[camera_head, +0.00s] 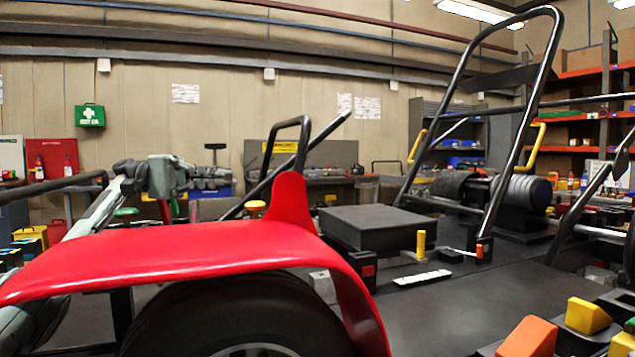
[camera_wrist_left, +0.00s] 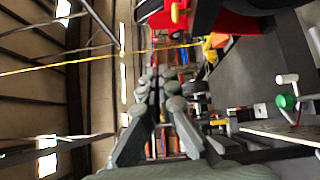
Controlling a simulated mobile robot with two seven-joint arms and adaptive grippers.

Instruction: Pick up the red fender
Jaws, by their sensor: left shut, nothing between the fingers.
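The red fender (camera_head: 190,248) is a long curved shell that fills the lower left of the head view. It arches over a black wheel (camera_head: 240,312), with a raised tip at its right end. My left gripper (camera_head: 222,175) is shut and empty, held in the air behind and above the fender, apart from it. Its closed fingers (camera_wrist_left: 158,88) also show in the left wrist view, with nothing between them. A red part shows at the top of that view, but I cannot tell whether it is the fender. My right gripper is not in view.
A black kart frame tube (camera_head: 485,130) rises at the right, beside a black box (camera_head: 375,226) on a dark surface. An orange block (camera_head: 528,338) and a yellow block (camera_head: 587,316) sit at the lower right. A workbench and shelves stand along the back wall.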

